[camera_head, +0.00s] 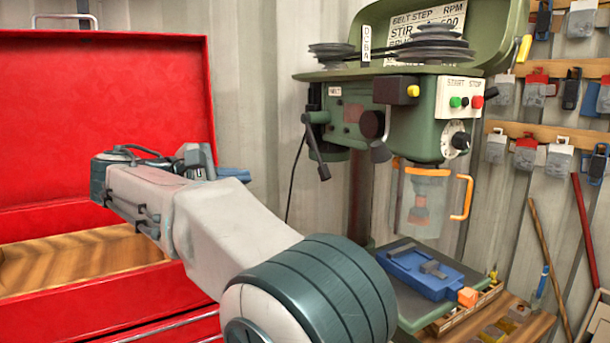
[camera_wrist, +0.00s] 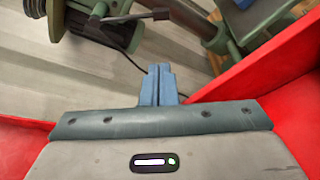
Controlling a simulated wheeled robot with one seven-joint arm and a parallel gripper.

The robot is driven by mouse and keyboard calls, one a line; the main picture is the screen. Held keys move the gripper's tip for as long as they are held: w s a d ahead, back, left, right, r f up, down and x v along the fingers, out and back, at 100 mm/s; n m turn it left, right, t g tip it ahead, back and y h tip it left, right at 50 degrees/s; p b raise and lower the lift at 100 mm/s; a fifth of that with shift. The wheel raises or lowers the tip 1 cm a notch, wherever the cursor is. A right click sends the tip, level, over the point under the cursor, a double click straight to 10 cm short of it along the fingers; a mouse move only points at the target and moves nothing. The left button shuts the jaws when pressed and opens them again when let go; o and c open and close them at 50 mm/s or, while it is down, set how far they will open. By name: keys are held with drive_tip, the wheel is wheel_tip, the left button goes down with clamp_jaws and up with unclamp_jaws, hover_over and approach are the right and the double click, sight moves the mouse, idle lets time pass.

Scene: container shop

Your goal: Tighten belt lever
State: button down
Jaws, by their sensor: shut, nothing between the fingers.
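The green drill press (camera_head: 425,110) stands at the centre right with its belt cover open and belt pulleys (camera_head: 432,47) showing on top. A dark belt lever (camera_head: 318,152) hangs down at the left of its head, near a small BELT label. In the wrist view, a dark lever (camera_wrist: 128,18) on the machine's green body shows at the top left. My gripper (camera_head: 237,174) is left of the belt lever and apart from it. Its blue fingers also show in the wrist view (camera_wrist: 159,85), shut together with nothing between them.
An open red toolbox (camera_head: 110,130) stands at the left, close to my gripper. A blue vise (camera_head: 425,272) sits on the press table, below a clear guard (camera_head: 424,205) with an orange frame. Locks and tags hang on the wall at the right. A cable hangs behind the lever.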

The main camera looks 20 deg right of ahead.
sight(315, 147)
drive_tip(key=shift+x, duration=0.75)
drive_tip(key=p+x, duration=0.3)
drive_tip(key=x, duration=1.6)
drive_tip(key=shift+s+p, duration=0.25)
drive_tip(key=shift+p, duration=0.05)
drive_tip(key=shift+d+r, duration=0.1)
drive_tip(key=shift+d, duration=0.05)
